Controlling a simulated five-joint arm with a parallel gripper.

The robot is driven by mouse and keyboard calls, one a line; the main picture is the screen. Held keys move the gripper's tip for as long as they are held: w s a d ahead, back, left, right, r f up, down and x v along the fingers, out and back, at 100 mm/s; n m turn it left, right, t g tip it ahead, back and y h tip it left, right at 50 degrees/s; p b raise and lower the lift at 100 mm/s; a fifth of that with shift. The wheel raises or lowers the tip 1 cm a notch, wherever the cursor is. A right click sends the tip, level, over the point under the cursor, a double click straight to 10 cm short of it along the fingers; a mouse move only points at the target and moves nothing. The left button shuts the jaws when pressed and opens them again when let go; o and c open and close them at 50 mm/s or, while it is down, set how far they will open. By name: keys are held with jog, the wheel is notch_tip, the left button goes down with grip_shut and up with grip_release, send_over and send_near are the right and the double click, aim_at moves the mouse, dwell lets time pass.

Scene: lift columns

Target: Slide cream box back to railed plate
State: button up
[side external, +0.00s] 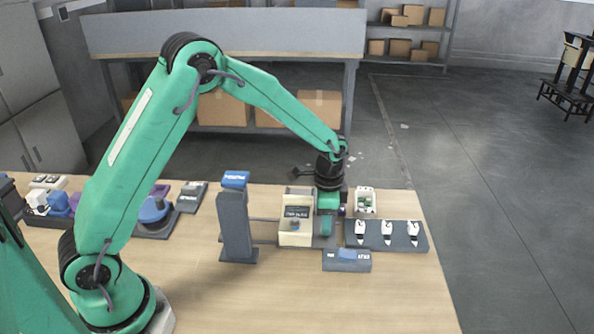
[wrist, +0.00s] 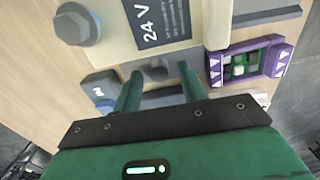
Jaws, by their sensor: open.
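The cream box (side external: 296,238) with a dark label sits right of a grey column (side external: 236,228) in the side view. Thin grey rods (side external: 264,241) run between them. A dark grey plate edge shows right of the box; I cannot tell whether it is the railed plate. Contact with the knob is unclear. In the side view my gripper (side external: 328,226) partly hides the area behind it.
A dark plate (side external: 400,246) with white pieces lies at right, and a grey-blue block (side external: 347,261) in front. The front table is clear.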

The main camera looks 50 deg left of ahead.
jog(key=shift+r, duration=2.55)
jog(key=shift+s+a+r, duration=0.1)
jog(key=shift+s+r, duration=0.05)
jog(key=shift+r, duration=0.25)
jog(key=s+a+r+n+t, duration=0.2)
jog(key=s+r+n, duration=0.1)
jog(key=s+r, duration=0.55)
jog(key=s+a+r+n+t, duration=0.2)
jog(key=s+r+n, duration=0.1)
jog(key=s+r, duration=0.55)
jog(key=s+a+n+t, duration=0.1)
jog(key=s+n, duration=0.2)
jog(key=s, duration=0.5)
jog(key=shift+f+t, duration=0.3)
jog(key=shift+f, duration=0.1)
